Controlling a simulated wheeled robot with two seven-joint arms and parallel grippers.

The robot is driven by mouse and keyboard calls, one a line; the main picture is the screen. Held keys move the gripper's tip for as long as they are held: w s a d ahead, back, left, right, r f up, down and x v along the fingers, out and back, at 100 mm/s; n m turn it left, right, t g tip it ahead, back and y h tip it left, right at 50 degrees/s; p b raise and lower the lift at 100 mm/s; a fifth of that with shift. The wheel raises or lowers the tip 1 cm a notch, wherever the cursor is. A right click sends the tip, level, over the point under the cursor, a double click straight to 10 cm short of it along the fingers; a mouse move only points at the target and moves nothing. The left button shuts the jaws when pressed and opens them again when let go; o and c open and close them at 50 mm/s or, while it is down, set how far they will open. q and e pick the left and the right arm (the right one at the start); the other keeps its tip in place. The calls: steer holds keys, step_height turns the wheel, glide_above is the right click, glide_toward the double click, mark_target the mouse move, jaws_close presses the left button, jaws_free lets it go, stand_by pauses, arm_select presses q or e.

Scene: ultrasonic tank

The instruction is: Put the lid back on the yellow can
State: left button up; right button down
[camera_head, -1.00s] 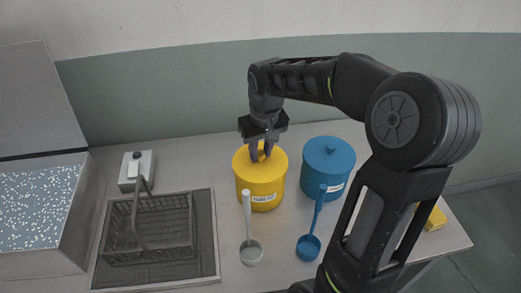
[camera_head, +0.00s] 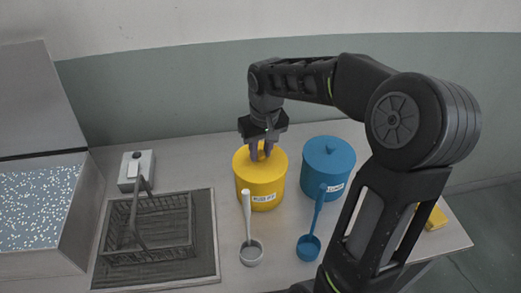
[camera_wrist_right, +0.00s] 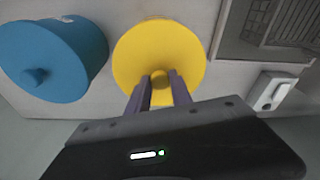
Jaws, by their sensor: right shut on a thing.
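The yellow can (camera_head: 262,190) stands upright on the table with a white label on its front. Its yellow lid (camera_head: 275,158) sits on its top, and no gap shows between lid and can in the head view. My right gripper (camera_head: 261,156) points down from above and is shut on the lid's knob. In the right wrist view the two fingers hold the knob (camera_wrist_right: 160,80) near the middle of the lid (camera_wrist_right: 155,45). The lid hides the can's rim there. My left gripper is in neither view.
A blue lidded can (camera_head: 328,165) stands close right of the yellow one. A grey ladle (camera_head: 250,250) and a blue ladle (camera_head: 309,246) lie in front. A dark basket (camera_head: 148,240) sits on a tray at left, beside the speckled tank (camera_head: 35,205). A yellow block (camera_head: 436,219) lies far right.

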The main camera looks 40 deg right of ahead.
steer(key=shift+f, duration=0.1)
stand_by(0.8)
steer(key=c, duration=1.1)
jaws_free()
steer(key=shift+o, duration=0.4)
steer(key=o, duration=0.4)
steer(key=shift+r+p, duration=2.55)
steer(key=shift+r, duration=0.95)
